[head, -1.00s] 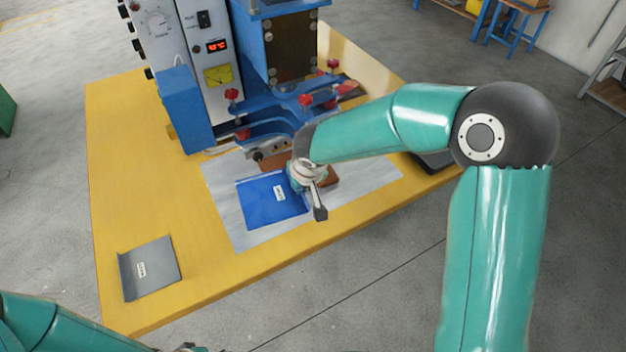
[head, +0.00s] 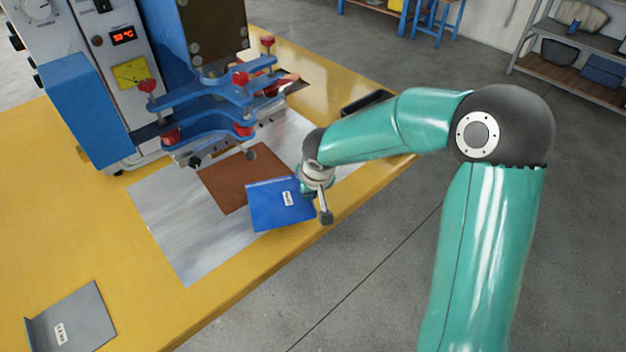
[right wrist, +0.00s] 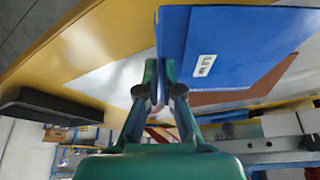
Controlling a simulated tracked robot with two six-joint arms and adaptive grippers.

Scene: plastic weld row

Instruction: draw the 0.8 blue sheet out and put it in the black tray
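The blue sheet (head: 272,208) carries a white label whose print is too small to read surely. It is over the front edge of the light metal plate, partly over a brown sheet (head: 222,185). My right gripper (head: 325,205) is at its right side. In the right wrist view the blue sheet (right wrist: 235,45) has its upturned edge between the closed fingers of my gripper (right wrist: 163,90). The black tray (head: 364,102) lies behind my right forearm, partly hidden; it also shows in the right wrist view (right wrist: 50,106). My left gripper is out of view.
The welding machine (head: 95,115) with blue clamp arms (head: 205,105) and red knobs stands behind the metal plate (head: 185,235). A grey labelled sheet (head: 75,320) lies at the table's front left. The yellow table (head: 225,300) is bare between them.

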